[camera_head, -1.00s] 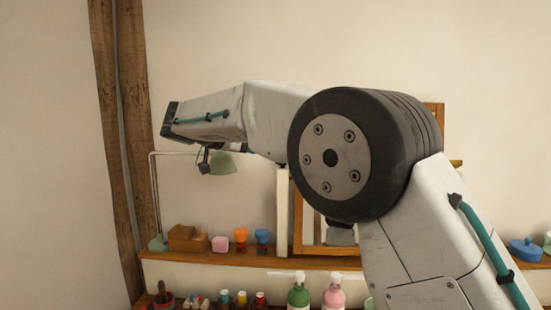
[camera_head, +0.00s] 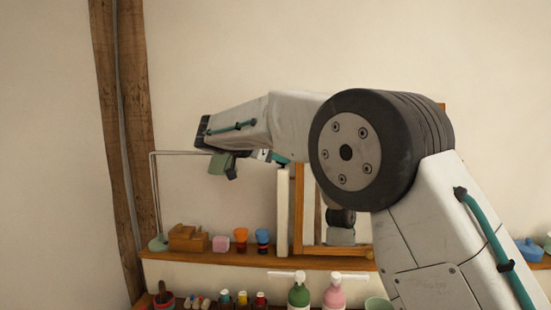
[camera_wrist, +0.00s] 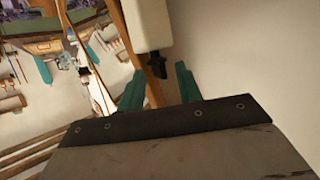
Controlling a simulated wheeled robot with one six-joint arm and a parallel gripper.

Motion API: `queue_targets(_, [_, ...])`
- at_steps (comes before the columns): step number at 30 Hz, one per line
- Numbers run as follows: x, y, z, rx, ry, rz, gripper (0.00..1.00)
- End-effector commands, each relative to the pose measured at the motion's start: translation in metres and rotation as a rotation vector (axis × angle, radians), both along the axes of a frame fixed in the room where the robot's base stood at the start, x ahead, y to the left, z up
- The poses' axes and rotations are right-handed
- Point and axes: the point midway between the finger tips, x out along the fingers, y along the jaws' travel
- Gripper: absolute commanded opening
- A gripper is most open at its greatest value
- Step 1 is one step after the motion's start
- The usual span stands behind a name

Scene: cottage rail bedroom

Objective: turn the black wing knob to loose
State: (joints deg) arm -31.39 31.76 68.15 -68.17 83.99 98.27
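The black wing knob (camera_wrist: 155,66) shows in the wrist view at the side of a white post (camera_wrist: 149,22), beside a wooden mirror frame (camera_wrist: 132,22). My gripper (camera_wrist: 160,70) is open, with one teal finger on each side of the knob in the picture. I see a gap on both sides, and I cannot tell how far past the fingertips the knob lies. In the head view my gripper (camera_head: 277,158) is near the top of the white post (camera_head: 283,215). The knob cannot be made out there.
The mirror's wooden frame (camera_head: 298,200) stands on a shelf (camera_head: 220,256). A green lamp (camera_head: 217,164) is close to my wrist in the picture. A wooden box (camera_head: 187,238), a pink cup (camera_head: 220,243), and orange (camera_head: 241,236) and blue (camera_head: 263,236) items line the shelf.

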Motion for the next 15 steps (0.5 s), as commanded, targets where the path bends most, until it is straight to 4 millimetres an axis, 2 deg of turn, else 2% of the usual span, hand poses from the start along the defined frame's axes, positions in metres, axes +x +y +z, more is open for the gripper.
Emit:
queue_targets(1, [-0.0001,0.0001,-0.0001,0.0,0.0,0.0,0.29])
queue_targets(4, [0.0,0.0002,0.0,0.0,0.0,0.0,0.01])
queue_targets(15, [-0.0006,0.0015,0.0009,0.0,-0.002,0.019,0.0])
